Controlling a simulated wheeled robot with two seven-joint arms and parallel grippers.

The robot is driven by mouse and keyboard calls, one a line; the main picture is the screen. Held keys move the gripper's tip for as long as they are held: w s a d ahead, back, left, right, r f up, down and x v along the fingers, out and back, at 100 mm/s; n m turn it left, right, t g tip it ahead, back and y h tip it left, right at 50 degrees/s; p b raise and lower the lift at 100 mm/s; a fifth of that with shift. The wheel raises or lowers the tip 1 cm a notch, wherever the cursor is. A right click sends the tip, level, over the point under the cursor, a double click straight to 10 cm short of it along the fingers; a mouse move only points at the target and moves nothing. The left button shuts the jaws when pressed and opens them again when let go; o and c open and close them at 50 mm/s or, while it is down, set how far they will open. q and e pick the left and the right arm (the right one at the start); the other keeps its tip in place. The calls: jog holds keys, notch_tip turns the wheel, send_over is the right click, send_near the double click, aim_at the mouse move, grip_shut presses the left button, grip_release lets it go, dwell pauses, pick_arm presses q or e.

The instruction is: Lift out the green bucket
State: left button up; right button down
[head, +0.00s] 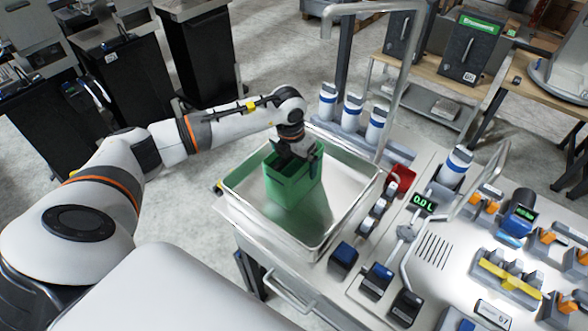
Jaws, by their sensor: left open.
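The green bucket (292,186) is box-shaped and stands inside the metal basin (231,193), toward its back left. My left gripper (294,153) points down at the bucket's top opening, at its back edge. The left gripper is open. Its fingers overlap the bucket's rim in the picture, and I cannot tell whether they touch it. Part of the bucket's inside is hidden by the gripper. My right gripper is not in view.
A metal pipe (396,85) arches above the basin's back right corner. Several white bottles with blue bands (352,112) stand behind the basin. A red container (401,180), a display reading 0.0 L (423,203) and blue-topped dispensers (377,281) are to the right.

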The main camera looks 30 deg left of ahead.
pick_arm(q)
jog(key=shift+c, duration=0.9)
jog(key=c, duration=1.5)
jog(key=shift+w+r, duration=0.15)
jog(key=shift+c, duration=1.2)
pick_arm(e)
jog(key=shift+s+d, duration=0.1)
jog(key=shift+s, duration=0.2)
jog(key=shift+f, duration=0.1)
